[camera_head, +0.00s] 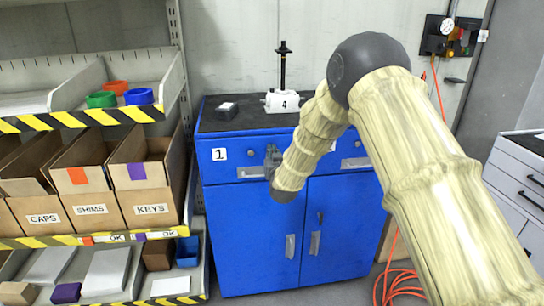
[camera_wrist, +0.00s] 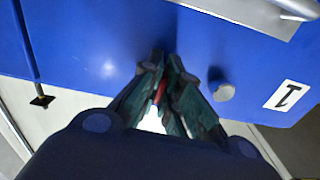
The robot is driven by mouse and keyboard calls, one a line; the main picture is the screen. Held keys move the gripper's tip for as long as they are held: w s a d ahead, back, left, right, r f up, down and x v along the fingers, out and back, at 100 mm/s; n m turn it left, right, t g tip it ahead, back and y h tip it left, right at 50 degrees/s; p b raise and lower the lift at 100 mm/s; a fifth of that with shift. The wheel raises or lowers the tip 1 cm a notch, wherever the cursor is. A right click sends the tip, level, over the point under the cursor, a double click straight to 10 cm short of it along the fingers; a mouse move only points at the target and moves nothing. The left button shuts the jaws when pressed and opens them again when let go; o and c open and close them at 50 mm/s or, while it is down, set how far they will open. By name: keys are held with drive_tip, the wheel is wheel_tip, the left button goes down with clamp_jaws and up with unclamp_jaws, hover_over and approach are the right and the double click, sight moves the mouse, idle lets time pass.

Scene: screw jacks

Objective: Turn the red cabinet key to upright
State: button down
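The blue cabinet (camera_head: 250,225) stands ahead, with two drawers above two doors. My gripper (camera_head: 272,160) is at the front of its left drawer, near the label 1 (camera_head: 219,154). In the wrist view, my gripper (camera_wrist: 165,68) has its fingers close together against the blue front. A small red piece, which looks like the red cabinet key (camera_wrist: 160,91), shows between them, and the fingers appear shut on it. Most of the key is covered by the fingers, so its angle cannot be told. In the head view the key is hidden behind my gripper and arm.
A round grey knob (camera_wrist: 224,92) sits beside the fingers. A drawer handle (camera_wrist: 245,12) crosses the top of the wrist view. Shelves with cardboard bins (camera_head: 150,205) flank the left.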

drive_tip(key=shift+n, duration=0.4)
drive_tip(key=c, duration=1.6)
unclamp_jaws()
drive_tip(key=shift+c, duration=0.2)
drive_tip(key=shift+s, duration=0.1)
drive_tip(key=s+d, duration=0.2)
drive_tip(key=s, duration=0.9)
drive_tip(key=shift+s, duration=0.35)
